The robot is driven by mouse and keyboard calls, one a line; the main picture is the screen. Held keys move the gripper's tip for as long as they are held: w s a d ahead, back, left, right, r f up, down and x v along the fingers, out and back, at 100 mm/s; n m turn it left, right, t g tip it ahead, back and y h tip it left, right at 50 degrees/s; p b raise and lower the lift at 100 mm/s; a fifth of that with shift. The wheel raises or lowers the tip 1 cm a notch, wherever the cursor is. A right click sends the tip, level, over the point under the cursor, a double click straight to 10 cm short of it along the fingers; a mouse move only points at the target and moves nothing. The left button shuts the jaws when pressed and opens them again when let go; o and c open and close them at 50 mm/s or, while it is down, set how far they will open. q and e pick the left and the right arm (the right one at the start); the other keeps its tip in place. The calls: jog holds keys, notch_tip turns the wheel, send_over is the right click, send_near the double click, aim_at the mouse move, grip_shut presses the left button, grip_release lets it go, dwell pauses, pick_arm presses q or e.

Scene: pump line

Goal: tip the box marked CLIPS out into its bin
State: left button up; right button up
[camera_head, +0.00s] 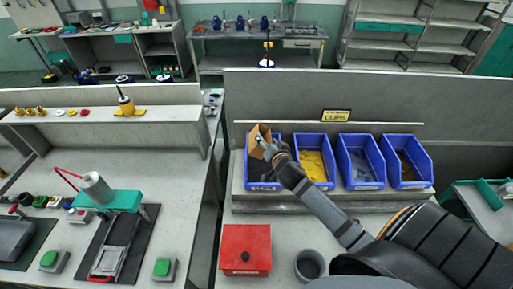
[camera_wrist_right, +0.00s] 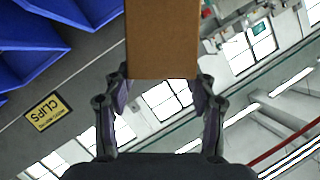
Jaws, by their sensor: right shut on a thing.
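My right gripper (camera_head: 269,150) is shut on a brown cardboard box (camera_head: 258,138), held tilted over the back of the leftmost blue bin (camera_head: 264,186). In the right wrist view the box (camera_wrist_right: 162,40) sits between the two fingers (camera_wrist_right: 160,88); no marking shows on its visible face. Its contents cannot be seen. A yellow CLIPS sign (camera_head: 335,115) is on the panel behind the bins, above the gap between the second and third bins; it also shows upside down in the wrist view (camera_wrist_right: 48,111). My left gripper is out of view.
The second bin (camera_head: 315,184) holds yellow pieces, the third (camera_head: 362,184) grey-blue ones, the fourth (camera_head: 408,183) brownish ones. A red box (camera_head: 245,249) and a grey cup (camera_head: 310,265) stand on the bench in front. The panel (camera_head: 400,95) rises behind the bins.

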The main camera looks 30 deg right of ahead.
jog(key=shift+r+n, duration=0.2)
jog(key=shift+n, duration=0.4)
jog(key=shift+r+n+g+h, duration=0.5)
jog(key=shift+n+g+h, duration=0.3)
jog(key=shift+n, duration=0.4)
jog(key=shift+a+r+n+g, duration=0.1)
jog(key=shift+n+g, duration=0.2)
jog(key=shift+n, duration=0.1)
notch_tip(320, 180, down, 13)
jog(key=b, duration=1.3)
jog(key=shift+h, duration=0.3)
